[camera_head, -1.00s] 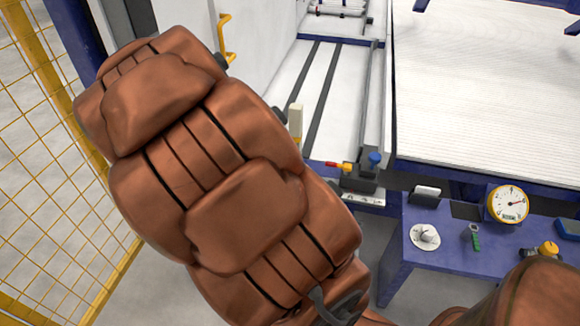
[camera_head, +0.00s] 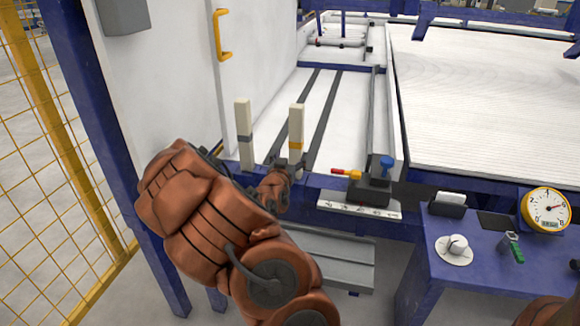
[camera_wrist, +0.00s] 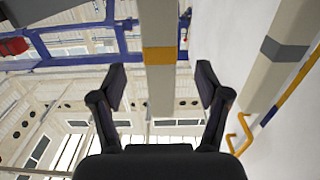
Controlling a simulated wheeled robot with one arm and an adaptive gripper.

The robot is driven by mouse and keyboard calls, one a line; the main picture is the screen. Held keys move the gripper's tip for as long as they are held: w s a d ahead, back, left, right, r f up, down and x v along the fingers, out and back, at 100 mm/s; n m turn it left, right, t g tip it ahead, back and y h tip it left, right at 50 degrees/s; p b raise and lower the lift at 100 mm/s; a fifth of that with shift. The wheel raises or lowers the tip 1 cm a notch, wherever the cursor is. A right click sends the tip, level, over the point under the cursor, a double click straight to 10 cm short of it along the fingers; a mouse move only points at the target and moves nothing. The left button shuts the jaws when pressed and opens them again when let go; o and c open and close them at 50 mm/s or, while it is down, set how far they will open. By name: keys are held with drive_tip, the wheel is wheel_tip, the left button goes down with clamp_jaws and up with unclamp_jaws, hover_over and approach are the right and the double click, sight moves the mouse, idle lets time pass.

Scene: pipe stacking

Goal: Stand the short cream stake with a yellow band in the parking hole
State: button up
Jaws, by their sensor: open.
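The cream stake with the yellow band (camera_head: 296,125) stands upright at the blue rail in the head view. In the wrist view this stake (camera_wrist: 159,85) lies in line with the gap between my fingers, its free end showing below the band. My gripper (camera_wrist: 161,72) is open, one finger on each side of the stake in the picture. I cannot tell whether the stake is between the fingers or beyond them. In the head view my gripper (camera_head: 283,177) is low beside the stake, partly hidden by my arm. I cannot make out the parking hole.
A second cream stake with a grey band (camera_head: 244,122) stands to the left; it also shows in the wrist view (camera_wrist: 292,25). A block with a blue knob (camera_head: 386,162) and red-yellow handle sits right on the rail. A white wall panel (camera_head: 170,80) stands at left.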

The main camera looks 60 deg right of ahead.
sight(295, 122)
drive_tip(key=shift+x, duration=0.8)
drive_tip(key=shift+b+x, duration=1)
drive_tip(key=shift+x, duration=2.1)
drive_tip(key=shift+c, duration=0.4)
clamp_jaws()
drive_tip(key=shift+r+p, duration=1.9)
drive_tip(key=shift+r, duration=2.5)
